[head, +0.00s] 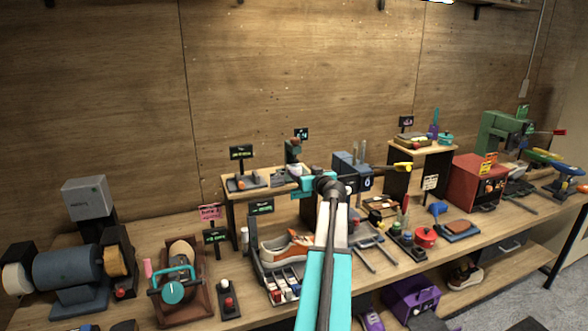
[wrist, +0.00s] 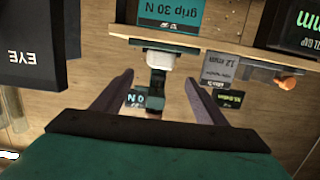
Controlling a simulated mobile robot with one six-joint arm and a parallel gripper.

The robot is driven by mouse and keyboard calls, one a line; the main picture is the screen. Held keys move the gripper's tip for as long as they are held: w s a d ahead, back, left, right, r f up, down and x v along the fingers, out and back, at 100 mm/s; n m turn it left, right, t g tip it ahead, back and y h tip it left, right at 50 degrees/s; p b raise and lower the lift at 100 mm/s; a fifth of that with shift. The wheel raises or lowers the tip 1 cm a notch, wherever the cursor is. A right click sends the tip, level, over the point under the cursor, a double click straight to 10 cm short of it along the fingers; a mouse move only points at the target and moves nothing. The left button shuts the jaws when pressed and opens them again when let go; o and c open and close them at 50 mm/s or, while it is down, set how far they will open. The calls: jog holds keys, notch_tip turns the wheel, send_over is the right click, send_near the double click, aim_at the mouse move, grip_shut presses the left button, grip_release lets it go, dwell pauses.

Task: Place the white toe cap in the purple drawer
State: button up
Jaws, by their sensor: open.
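A small white piece (wrist: 160,60), which looks like the white toe cap, is ahead of my gripper (wrist: 159,78) in the wrist view, roughly centred between the fingertips. The fingers are spread wide and hold nothing. In the head view a small white thing (head: 293,169), probably the same piece, shows on the raised wooden shelf just left of my teal wrist; the arm partly blocks that area. I cannot tell how far the fingertips are from it. A purple box (head: 410,299), likely the purple drawer, stands under the bench at lower right. Its inside cannot be made out.
A brown and white sneaker (head: 286,247) lies on the bench left of my arm. A small sign reading "grip 30 N" (wrist: 180,12) is close beyond the white piece. A red box (head: 474,183) stands to the right. The bench is crowded with tools and small stands.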

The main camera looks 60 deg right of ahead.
aim_at(295, 167)
jog(key=shift+w+d+f, duration=0.1)
jog(key=shift+w+d, duration=0.25)
jog(key=shift+w, duration=0.2)
jog(key=shift+w+d+p, duration=0.35)
jog(key=shift+w+p, duration=0.1)
jog(key=shift+p, duration=0.25)
jog(key=shift+p+x, duration=0.9)
jog(key=shift+x, duration=0.15)
jog(key=shift+p+x, duration=0.4)
jog(key=shift+x, duration=0.65)
jog(key=shift+a+f, duration=0.1)
jog(key=shift+f, duration=0.05)
jog(key=c, duration=1.2)
